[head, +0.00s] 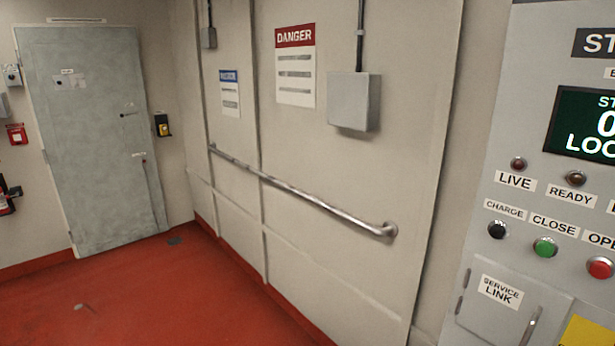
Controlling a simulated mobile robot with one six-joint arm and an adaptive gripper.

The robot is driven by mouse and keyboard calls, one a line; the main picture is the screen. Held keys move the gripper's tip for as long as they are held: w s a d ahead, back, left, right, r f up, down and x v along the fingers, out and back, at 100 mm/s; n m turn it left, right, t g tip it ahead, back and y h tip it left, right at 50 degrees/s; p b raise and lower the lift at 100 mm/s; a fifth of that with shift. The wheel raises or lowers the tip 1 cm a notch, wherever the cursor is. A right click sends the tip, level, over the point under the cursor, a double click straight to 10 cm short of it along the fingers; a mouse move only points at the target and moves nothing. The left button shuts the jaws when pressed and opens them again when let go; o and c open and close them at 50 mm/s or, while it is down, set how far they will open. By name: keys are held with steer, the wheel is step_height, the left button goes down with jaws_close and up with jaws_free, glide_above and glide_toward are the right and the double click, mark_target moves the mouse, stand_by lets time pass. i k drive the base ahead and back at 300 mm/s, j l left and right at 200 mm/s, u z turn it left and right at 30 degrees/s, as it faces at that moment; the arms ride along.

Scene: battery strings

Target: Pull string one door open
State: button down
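In the head view, part of a grey cabinet (483,262) stands at the right edge, cut off by the frame. My gripper is not in view.
Red floor (140,297) is clear at the lower left. A metal handrail (300,194) runs along the wall. A grey room door (90,135) is shut at the back left. The cabinet carries a black button (497,230), a green button (545,247) and a red button (599,268).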

mark_target(502, 305)
steer(key=z, duration=1.25)
